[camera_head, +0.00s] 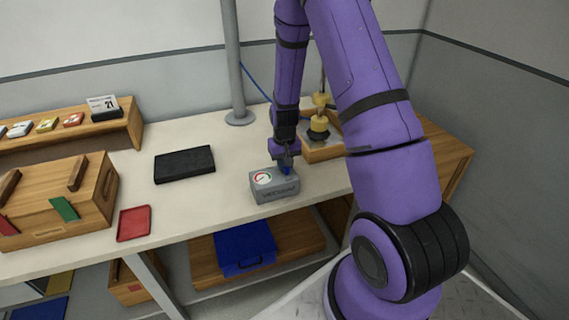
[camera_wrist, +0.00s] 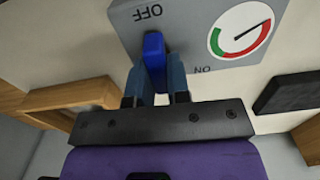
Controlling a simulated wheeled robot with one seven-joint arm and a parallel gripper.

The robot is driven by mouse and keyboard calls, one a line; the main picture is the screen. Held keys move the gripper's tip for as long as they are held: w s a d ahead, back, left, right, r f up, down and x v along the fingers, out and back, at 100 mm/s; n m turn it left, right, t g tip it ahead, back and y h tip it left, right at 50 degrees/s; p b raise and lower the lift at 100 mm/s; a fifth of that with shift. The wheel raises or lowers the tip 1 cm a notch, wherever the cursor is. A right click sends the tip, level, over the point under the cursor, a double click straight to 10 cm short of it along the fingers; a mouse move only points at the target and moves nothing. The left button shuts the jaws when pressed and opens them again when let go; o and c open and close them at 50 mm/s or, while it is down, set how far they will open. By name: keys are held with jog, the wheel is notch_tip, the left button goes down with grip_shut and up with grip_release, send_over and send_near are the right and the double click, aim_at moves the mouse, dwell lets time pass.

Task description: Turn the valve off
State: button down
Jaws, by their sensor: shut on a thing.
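The valve is a grey box (camera_head: 275,187) with a dial gauge and a blue handle, standing near the front edge of the table. My gripper (camera_head: 286,165) reaches down to it from above. In the wrist view, my gripper (camera_wrist: 156,85) is shut on the blue handle (camera_wrist: 153,50), one finger on each side. The handle's long side runs roughly up the picture, its upper end below the upside-down OFF label (camera_wrist: 148,12). The ON label (camera_wrist: 202,70) is to the lower right. The gauge (camera_wrist: 241,30) has a green and red arc. The handle's pivot is hidden.
A black slab (camera_head: 185,164) and a red tray (camera_head: 134,223) lie to the left, by a wooden crate (camera_head: 60,205). A grey post (camera_head: 235,70) stands behind. A wooden tray (camera_head: 322,152) with a yellow fitting (camera_head: 319,122) is close on the right.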

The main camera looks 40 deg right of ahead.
jog(key=shift+n, duration=0.4)
jog(key=c, duration=1.1)
grip_release()
notch_tip(320, 180, up, 11)
jog(key=shift+f, duration=0.1)
